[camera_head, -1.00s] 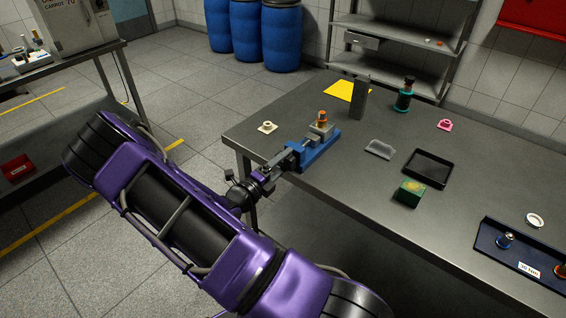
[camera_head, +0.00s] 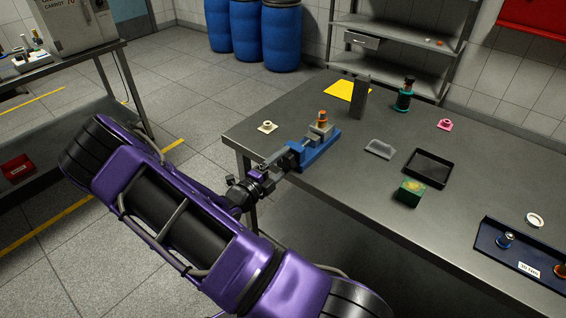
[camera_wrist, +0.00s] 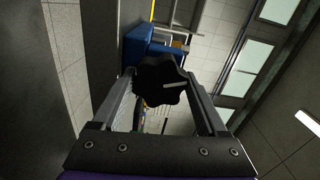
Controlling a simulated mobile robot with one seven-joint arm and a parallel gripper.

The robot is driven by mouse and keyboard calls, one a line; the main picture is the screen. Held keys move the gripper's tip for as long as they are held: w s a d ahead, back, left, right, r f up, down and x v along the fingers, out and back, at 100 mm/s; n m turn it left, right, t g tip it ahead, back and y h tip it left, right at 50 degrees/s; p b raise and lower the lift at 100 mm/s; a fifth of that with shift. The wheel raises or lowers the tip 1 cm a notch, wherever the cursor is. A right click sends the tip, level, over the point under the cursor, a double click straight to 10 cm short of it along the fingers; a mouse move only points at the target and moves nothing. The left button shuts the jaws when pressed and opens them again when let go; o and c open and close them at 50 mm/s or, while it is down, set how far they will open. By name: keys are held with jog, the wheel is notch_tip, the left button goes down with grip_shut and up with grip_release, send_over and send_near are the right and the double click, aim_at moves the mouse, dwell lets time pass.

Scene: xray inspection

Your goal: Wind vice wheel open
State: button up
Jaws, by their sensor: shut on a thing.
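A blue vice (camera_head: 320,150) stands at the near left edge of the grey table, with an orange-topped part (camera_head: 322,119) at its grey jaws. In the wrist view, the vice's black lobed wheel (camera_wrist: 160,84) sits between my two fingers, and the blue vice body (camera_wrist: 150,42) shows behind it. My gripper (camera_wrist: 161,100) is shut on the wheel, one finger on each side. In the head view, my gripper (camera_head: 279,164) is at the vice's near left end, and the wheel is mostly hidden there.
The grey table (camera_head: 330,185) also holds a small pale part (camera_head: 267,127), a grey upright block (camera_head: 360,98), a black tray (camera_head: 432,168), a green box (camera_head: 410,192) and a dark blue rack (camera_head: 520,256). Open floor lies left of the table.

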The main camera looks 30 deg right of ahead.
jog(key=o, duration=1.3)
jog(key=v, duration=1.7)
jog(key=shift+s+a, duration=0.15)
jog(key=shift+a, duration=0.05)
